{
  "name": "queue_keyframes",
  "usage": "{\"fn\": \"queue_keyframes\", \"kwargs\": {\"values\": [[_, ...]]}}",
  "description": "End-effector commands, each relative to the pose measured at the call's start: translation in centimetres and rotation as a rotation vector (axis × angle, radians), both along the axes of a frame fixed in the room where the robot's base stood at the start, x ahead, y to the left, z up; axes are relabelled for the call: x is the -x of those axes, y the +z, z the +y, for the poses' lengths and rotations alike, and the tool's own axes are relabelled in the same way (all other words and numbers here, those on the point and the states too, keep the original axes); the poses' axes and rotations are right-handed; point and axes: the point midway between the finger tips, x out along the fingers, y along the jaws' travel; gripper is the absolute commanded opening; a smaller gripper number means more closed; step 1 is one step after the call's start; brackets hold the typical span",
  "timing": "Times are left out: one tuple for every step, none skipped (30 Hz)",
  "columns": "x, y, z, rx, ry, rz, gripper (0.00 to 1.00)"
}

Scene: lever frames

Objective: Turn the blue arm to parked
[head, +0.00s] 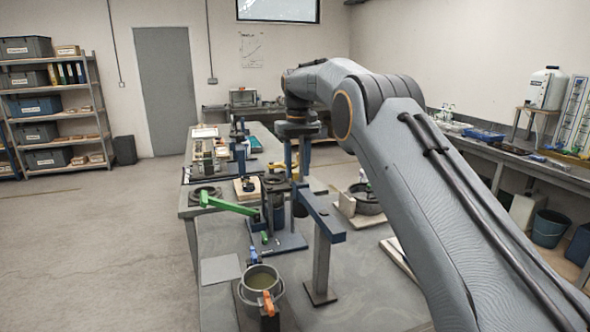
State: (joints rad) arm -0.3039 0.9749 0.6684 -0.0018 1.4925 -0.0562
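The blue arm (321,213) is a straight bar on a fixture in the middle of the bench. It runs from the fixture's central column (274,205) toward the front right. Its outer end is over or beside a grey upright post (322,262) on a flat foot; I cannot tell whether they touch. No "parked" label is legible. My gripper (297,162) points down above and behind the blue arm's inner end. The gripper looks clear of the blue arm, though depth is hard to judge.
A green arm (228,205) reaches left from the same fixture. In front stands a grey pot (262,281) with blue and orange handles. A dark round basin (367,198) is right of the fixture. My arm covers the bench's right side. Open floor (90,250) lies left.

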Motion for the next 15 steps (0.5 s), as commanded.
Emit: {"fn": "queue_keyframes", "kwargs": {"values": [[0.1, -0.1, 0.2, 0.0, 0.003, 0.002, 0.36], [0.1, -0.1, 0.3, 0.0, 0.004, 0.002, 0.36], [0.1, -0.1, 0.3, 0.0, 0.004, 0.003, 0.36], [0.2, -0.2, 0.3, 0.0, 0.005, 0.003, 0.36], [0.2, -0.2, 0.4, 0.0, 0.006, 0.003, 0.36], [0.2, -0.2, 0.4, 0.001, 0.006, 0.004, 0.36], [0.2, -0.2, 0.4, 0.001, 0.007, 0.004, 0.36], [0.2, -0.2, 0.4, 0.001, 0.007, 0.004, 0.36], [0.2, -0.1, 0.5, 0.0, 0.007, 0.003, 0.36], [0.2, 0.0, 0.5, -0.001, 0.007, 0.004, 0.36], [0.1, 0.2, 0.5, 0.0, 0.007, 0.002, 0.36], [0.1, 0.4, 0.5, -0.001, 0.007, 0.003, 0.36], [0.1, 0.8, 0.5, -0.001, 0.007, 0.003, 0.36], [0.1, 1.1, 0.5, -0.001, 0.007, 0.0, 0.36], [0.0, 1.7, 0.4, -0.001, 0.006, 0.001, 0.36]]}}
